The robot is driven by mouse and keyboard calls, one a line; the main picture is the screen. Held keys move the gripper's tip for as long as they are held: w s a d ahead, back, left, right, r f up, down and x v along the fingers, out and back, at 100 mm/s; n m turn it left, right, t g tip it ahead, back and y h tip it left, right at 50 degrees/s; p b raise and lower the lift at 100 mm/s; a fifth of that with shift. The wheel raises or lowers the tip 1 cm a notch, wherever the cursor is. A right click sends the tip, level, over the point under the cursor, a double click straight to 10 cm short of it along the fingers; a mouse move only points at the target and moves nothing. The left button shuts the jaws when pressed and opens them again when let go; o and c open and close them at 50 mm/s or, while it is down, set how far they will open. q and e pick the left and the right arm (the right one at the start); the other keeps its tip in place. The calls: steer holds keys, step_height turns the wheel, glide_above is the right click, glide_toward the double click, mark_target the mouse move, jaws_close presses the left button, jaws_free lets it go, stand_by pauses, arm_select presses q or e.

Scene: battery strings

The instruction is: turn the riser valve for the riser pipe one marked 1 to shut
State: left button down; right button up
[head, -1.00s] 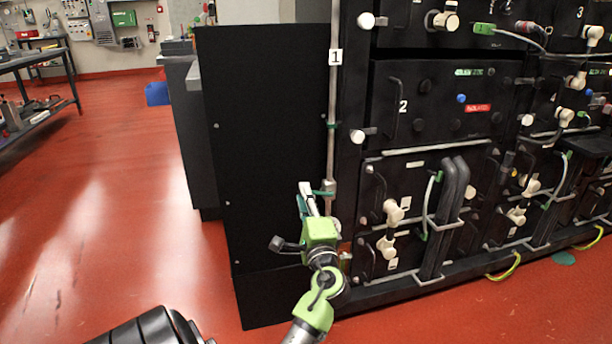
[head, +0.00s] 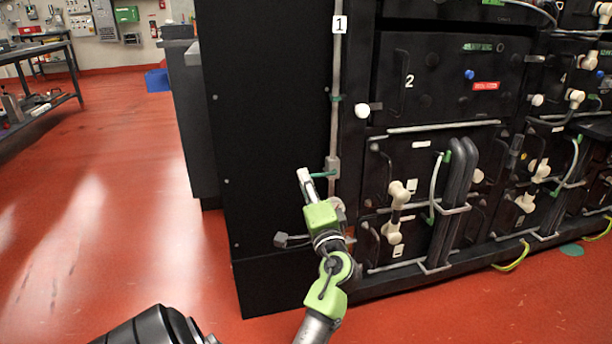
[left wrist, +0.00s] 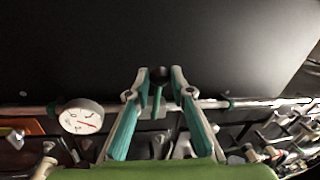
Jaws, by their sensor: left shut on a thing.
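The riser pipe marked 1 (head: 337,75) runs down the front corner of the black cabinet, with its number label (head: 340,24) near the top. Low on the pipe sits the riser valve (head: 332,168) with a teal lever (head: 322,175) pointing left, crosswise to the pipe. My left gripper (head: 304,174) is shut on the lever's outer end. In the left wrist view the teal lever (left wrist: 157,101) stands crosswise to the pipe, its dark tip between the fingertips of the gripper (left wrist: 159,76). My right gripper is not in view.
A round gauge (left wrist: 80,117) sits beside the pipe in the left wrist view. Battery modules with cables and white connectors (head: 400,195) fill the rack to the right. The black side panel (head: 270,130) is plain. Red floor (head: 130,190) is open on the left.

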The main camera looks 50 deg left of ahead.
arm_select(q)
steer(key=c, duration=1.8)
jaws_free()
steer(key=shift+f, duration=0.1)
steer(key=v, duration=1.2)
